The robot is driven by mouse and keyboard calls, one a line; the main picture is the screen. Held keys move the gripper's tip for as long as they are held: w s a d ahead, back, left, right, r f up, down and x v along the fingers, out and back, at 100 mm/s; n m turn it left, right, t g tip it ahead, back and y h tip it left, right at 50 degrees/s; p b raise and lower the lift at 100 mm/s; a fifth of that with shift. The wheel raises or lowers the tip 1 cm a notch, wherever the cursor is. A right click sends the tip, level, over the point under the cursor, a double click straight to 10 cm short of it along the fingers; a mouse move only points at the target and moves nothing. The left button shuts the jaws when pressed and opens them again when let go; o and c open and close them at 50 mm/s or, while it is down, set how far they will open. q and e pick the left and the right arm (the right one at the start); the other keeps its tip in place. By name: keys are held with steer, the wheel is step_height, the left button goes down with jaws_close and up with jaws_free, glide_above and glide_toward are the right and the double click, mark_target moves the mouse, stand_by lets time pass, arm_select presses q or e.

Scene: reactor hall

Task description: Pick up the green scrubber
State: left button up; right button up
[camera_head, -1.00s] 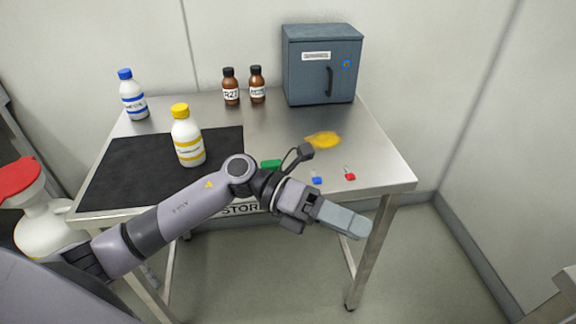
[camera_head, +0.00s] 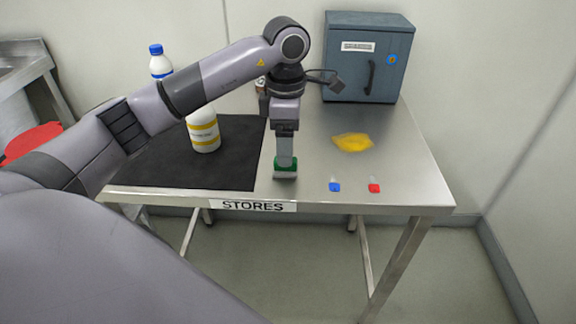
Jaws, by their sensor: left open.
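The green scrubber (camera_head: 285,173) lies on the steel table near its front edge, just right of the black mat. My left gripper (camera_head: 285,160) points straight down at it from above. Its fingers are open and their tips are at the scrubber, covering part of it. I cannot tell whether the fingers touch it. My right gripper is not in view.
A grey cabinet (camera_head: 367,58) stands behind.

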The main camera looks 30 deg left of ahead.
arm_select(q)
steer(key=f, duration=0.4)
steer(key=shift+s+f, duration=0.2)
steer(key=shift+f, duration=0.2)
steer(key=c, duration=1.1)
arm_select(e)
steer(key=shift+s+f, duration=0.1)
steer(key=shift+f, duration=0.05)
arm_select(q)
steer(key=shift+r, duration=0.1)
steer(key=shift+w+r, duration=0.1)
steer(key=shift+r, duration=0.35)
steer(key=shift+r+p, duration=2)
steer(key=shift+r, duration=7.5)
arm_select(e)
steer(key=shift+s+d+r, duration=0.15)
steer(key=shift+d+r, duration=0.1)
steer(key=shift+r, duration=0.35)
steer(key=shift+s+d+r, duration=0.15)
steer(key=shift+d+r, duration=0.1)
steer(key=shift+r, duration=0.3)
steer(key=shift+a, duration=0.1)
